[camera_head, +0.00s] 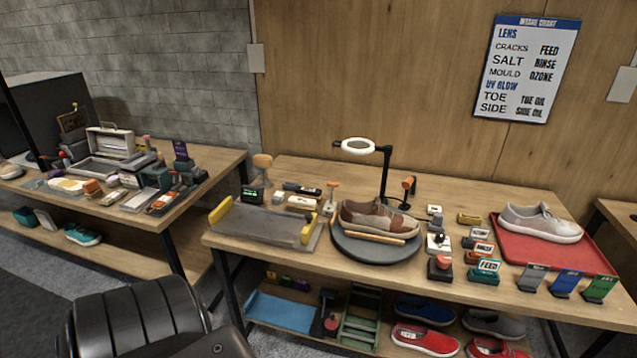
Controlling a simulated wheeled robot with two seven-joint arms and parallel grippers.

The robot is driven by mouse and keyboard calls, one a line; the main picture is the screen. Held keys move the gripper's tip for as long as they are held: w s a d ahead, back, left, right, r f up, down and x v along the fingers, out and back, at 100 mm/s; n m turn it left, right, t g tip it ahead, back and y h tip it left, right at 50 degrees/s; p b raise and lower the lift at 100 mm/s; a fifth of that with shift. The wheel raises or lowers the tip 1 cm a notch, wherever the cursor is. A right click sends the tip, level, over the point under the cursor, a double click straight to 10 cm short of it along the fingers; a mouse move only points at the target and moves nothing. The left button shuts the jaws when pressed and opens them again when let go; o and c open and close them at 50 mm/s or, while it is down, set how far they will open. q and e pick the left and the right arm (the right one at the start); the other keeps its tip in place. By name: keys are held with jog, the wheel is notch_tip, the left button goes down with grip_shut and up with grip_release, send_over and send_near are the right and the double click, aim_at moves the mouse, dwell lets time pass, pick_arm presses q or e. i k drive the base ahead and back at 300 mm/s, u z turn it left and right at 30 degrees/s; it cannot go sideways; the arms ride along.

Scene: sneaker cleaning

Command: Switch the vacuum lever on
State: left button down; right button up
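I cannot tell for sure which item is the vacuum lever. Possible ones on the middle bench are a small upright orange-topped handle (332,188), an orange-headed piece (409,185) behind the turntable, and a small white switch box (438,243) right of the turntable. These are too small to read a lever position. A brown and cream sneaker (380,217) sits on the round dark turntable (350,249) with a wooden brush-like bar in front. Neither gripper is in view; a black part of my arm shows at the lower left.
A ring lamp (358,146) stands over the turntable. A grey tray (262,226) with yellow end grips lies left. Several small labelled blocks, including FEED (488,266), crowd the right side. A pale sneaker (540,221) rests on a red mat (509,250). Another cluttered bench (222,163) stands left.

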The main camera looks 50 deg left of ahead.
aim_at(332, 184)
jog(key=u, duration=1.25)
